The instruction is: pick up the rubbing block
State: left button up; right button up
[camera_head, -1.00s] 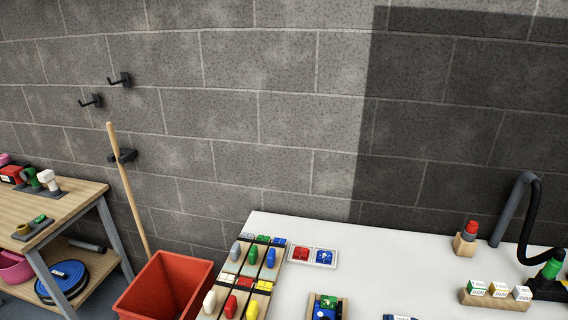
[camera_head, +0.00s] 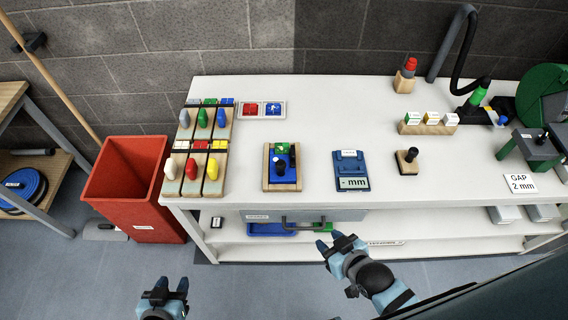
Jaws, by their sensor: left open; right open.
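A small wooden block with a black knob (camera_head: 407,161), which looks like the rubbing block, stands upright on the white table (camera_head: 330,115), right of the blue mm gauge (camera_head: 351,171). My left gripper (camera_head: 170,284) is open and empty at the bottom left, in front of the table and far from the block. My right gripper (camera_head: 325,238) is open and empty in front of the table's front edge, below and left of the block. Nothing covers the block.
A wooden tray with a blue panel (camera_head: 266,180) lies left of the gauge. Racks with coloured knobs (camera_head: 197,170) stand at the left end. A red bin (camera_head: 135,185) stands beside the table. A green clamp-like tool (camera_head: 535,148) and a GAP sign (camera_head: 521,185) are at right.

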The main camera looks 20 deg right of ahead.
aim_at(407, 164)
jog(key=z, duration=1.55)
jog(key=k+l, duration=0.05)
jog(key=l, duration=0.05)
